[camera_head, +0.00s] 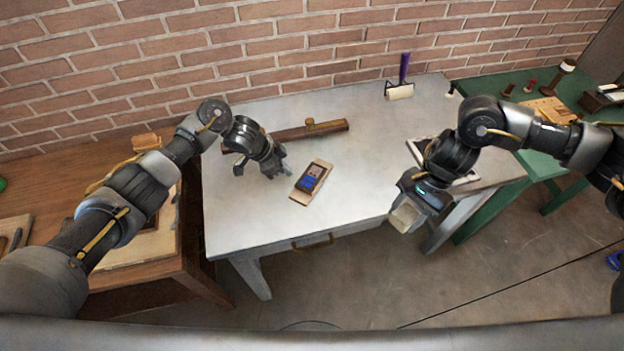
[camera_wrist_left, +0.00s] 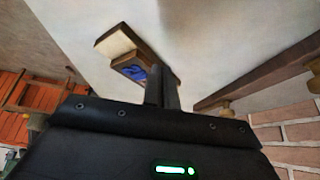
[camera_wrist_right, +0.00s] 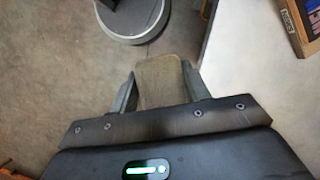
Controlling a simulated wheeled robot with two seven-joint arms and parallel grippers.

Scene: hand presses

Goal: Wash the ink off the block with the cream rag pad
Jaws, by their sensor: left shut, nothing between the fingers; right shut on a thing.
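The block (camera_head: 315,173) lies on a wooden base on the pale table (camera_head: 360,150), with blue and dark ink on its top. In the left wrist view the block (camera_wrist_left: 134,68) shows just past the fingertips. My left gripper (camera_head: 286,172) is shut and empty, just left of the block and apart from it; its fingers (camera_wrist_left: 162,88) are together. My right gripper (camera_head: 402,217) is shut on the cream rag pad (camera_head: 407,214), off the table's front right edge. The pad (camera_wrist_right: 160,80) sits between both fingers in the right wrist view, above the floor.
A wooden bar with a knob (camera_head: 310,131) lies behind the block. A purple-handled roller (camera_head: 401,88) stands at the back. A framed tray (camera_head: 430,150) lies at the right, partly behind my right arm. A green table (camera_head: 520,85) and a wooden bench (camera_head: 150,270) flank the pale table.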

